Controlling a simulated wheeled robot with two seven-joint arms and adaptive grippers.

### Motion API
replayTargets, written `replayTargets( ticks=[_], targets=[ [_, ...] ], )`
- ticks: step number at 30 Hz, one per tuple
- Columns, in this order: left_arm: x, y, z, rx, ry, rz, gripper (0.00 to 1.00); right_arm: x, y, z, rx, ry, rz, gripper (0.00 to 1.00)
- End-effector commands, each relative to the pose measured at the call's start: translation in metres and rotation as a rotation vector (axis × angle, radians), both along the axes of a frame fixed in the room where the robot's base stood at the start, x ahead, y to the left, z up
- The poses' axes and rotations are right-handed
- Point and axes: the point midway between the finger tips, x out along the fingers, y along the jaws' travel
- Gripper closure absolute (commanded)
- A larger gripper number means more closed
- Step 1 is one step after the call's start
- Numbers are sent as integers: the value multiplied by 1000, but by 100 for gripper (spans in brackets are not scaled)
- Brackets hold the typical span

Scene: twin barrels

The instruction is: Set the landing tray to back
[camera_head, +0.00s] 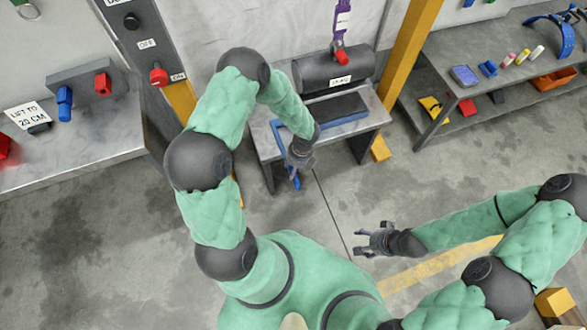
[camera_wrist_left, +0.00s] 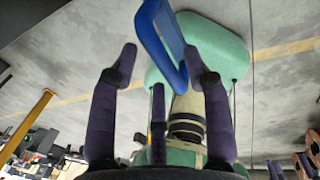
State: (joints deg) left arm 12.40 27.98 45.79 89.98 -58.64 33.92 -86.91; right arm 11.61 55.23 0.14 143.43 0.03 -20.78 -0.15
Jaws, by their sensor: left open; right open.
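The landing tray seems to be the dark, blue-edged piece (camera_head: 346,126) on the small grey stand below the barrel in the head view. A blue bar (camera_head: 279,136) shows at its left end, beside my left gripper (camera_head: 297,172). In the left wrist view a blue loop-shaped handle (camera_wrist_left: 155,35) crosses between the spread fingers of the left gripper (camera_wrist_left: 162,56), which is open. I cannot tell whether a finger touches it. The left hand partly hides the bar in the head view. My right gripper (camera_head: 366,240) is open and empty over the floor.
A dark barrel (camera_head: 318,72) lies at the back of the stand, under a purple strap (camera_head: 342,22). A yellow post (camera_head: 408,45) rises at its right. A bench (camera_head: 70,150) stands left, and shelves with small tools (camera_head: 465,75) stand right. The floor in front is clear.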

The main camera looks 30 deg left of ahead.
Motion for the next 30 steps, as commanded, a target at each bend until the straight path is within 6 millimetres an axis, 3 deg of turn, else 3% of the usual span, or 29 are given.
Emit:
replayTargets(
  ticks=[7, 12, 23, 30],
  targets=[
    [0, 0, 0, 0, 0, 0, 54, 0, 0, 0, 0, 0, 0, 34],
    [0, 0, 0, 0, 0, 0, 100, 0, 0, 0, 0, 0, 0, 34],
    [7, 9, 0, 0, 0, 4, 100, 0, 0, 3, 0, 0, 0, 34],
    [41, 49, 1, 2, -2, 7, 100, 0, 0, 14, 0, 0, 0, 34]
  ],
)
